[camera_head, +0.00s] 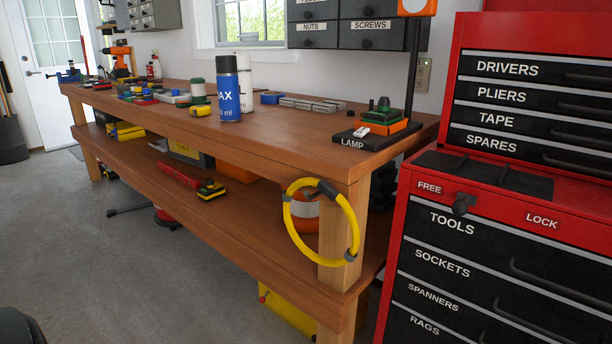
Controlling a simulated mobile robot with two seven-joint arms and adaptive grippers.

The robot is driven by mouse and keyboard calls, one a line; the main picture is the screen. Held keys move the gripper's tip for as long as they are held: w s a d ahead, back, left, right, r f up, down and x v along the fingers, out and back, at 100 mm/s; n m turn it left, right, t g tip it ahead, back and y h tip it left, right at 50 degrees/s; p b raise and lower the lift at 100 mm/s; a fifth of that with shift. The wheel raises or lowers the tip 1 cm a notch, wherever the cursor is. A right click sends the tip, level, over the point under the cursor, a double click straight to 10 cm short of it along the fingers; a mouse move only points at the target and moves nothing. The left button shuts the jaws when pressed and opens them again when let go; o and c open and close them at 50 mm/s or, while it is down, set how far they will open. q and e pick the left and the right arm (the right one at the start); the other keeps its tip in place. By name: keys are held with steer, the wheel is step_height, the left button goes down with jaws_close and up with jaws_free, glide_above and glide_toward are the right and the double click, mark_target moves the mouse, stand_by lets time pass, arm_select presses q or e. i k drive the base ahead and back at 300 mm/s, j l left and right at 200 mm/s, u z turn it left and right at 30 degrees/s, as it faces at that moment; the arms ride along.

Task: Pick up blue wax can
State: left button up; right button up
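The blue wax can (229,92) stands upright on the wooden workbench (270,130), near its front edge. It is blue with a black top and white lettering that ends in "AX". A white can (245,84) stands close behind it to the right and is partly hidden by it. Neither of my grippers shows in the head view.
A yellow tape measure (200,110) and a green-and-white spool (197,90) sit left of the can. A lamp base (362,137) with stacked blocks is at the bench's right end. A red tool chest (480,215) stands at right. Open floor (150,270) lies in front.

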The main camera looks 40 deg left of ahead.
mark_target(227, 76)
steer(key=u, duration=1.55)
steer(key=i+j, duration=2.5)
steer(key=j, duration=0.2)
steer(key=i+j+z, duration=0.15)
steer(key=i+j, duration=0.25)
steer(key=i+j+z, duration=0.15)
steer(key=i+j, duration=0.2)
steer(key=j, duration=0.3)
steer(key=z, duration=1.8)
